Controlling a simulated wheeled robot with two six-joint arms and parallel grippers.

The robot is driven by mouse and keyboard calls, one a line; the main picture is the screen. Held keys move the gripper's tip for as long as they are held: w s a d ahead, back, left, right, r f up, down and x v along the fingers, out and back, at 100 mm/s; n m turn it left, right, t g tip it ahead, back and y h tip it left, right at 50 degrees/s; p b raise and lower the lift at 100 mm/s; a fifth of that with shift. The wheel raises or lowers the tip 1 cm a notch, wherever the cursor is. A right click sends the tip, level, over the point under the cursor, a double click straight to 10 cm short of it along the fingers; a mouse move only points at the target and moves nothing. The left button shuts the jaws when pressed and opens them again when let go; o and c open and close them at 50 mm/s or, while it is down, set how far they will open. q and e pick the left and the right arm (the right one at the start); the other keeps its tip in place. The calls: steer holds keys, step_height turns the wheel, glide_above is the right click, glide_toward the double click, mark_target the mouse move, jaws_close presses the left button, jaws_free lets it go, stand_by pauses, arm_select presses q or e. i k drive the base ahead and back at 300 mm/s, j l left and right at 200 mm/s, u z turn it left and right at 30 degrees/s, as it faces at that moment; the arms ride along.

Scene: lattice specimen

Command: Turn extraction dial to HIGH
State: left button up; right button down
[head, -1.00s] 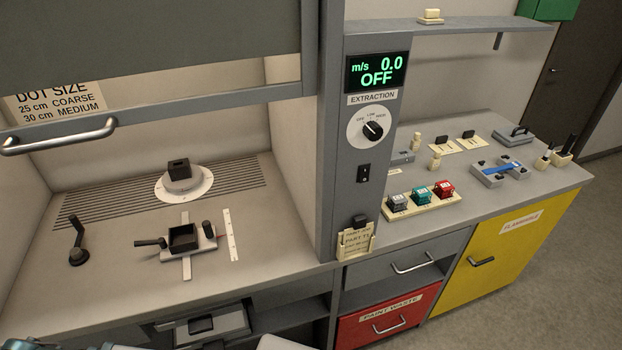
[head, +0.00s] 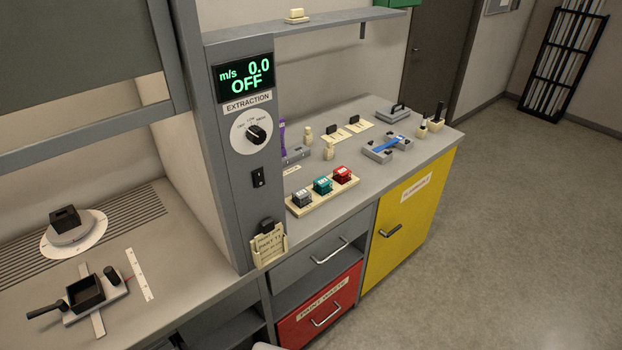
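The extraction dial (head: 255,135) is a black knob on a round white plate on the grey column of the fume hood. Small OFF, LOW and HIGH marks run along the plate's top. The knob's pointer appears to be toward the upper left, on the OFF side. Above it, the display (head: 245,77) reads "m/s 0.0 OFF" in green. The EXTRACTION label (head: 248,103) is between them. Neither of my grippers shows in the head view, and nothing covers the dial.
A black rocker switch (head: 259,178) and a card holder (head: 269,248) are below the dial. The raised sash (head: 80,135) is to the left. A rack of coloured blocks (head: 323,192) stands on the right-hand counter. Open floor (head: 500,240) lies to the right.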

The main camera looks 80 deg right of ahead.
mark_target(258, 135)
steer(key=l+z, duration=0.2)
steer(key=z, duration=1.95)
